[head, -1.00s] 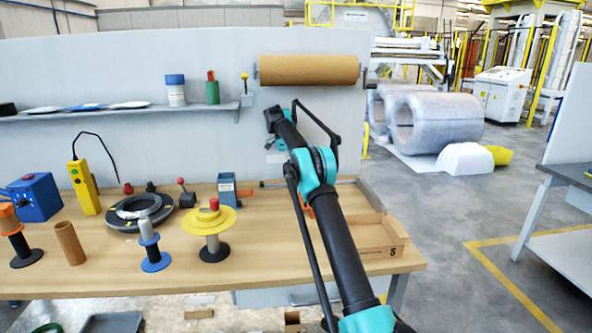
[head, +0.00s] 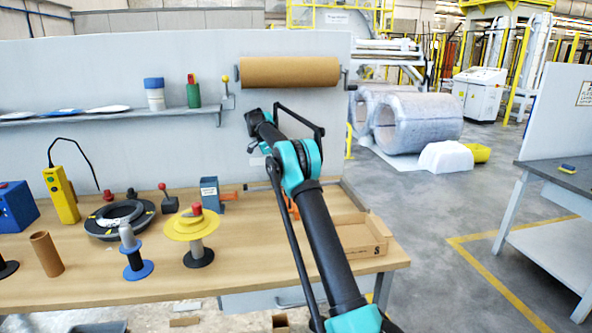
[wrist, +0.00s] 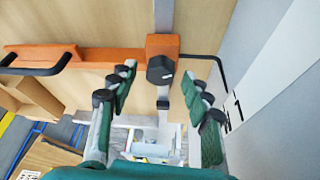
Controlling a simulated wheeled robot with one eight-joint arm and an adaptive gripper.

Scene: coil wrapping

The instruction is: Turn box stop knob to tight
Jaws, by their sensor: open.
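The box stop shows in the wrist view as an orange bar (wrist: 105,57) with a black round knob (wrist: 160,70) at its right end. It sits across a grey metal rail (wrist: 164,18) above the wooden table. My gripper (wrist: 160,77) is open, its green, dark-padded fingers apart to the left and right of the knob. Nothing is held, and I cannot tell how far the fingertips are from the knob. In the head view my arm covers most of the stop, and my gripper cannot be made out there.
A bent black rod (wrist: 212,62) lies right of the knob, near a pale upright panel (wrist: 285,75). In the head view an open wooden box (head: 362,240) is at the table's right end. A brown paper roll (head: 290,71) hangs above. Spools and tools stand left.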

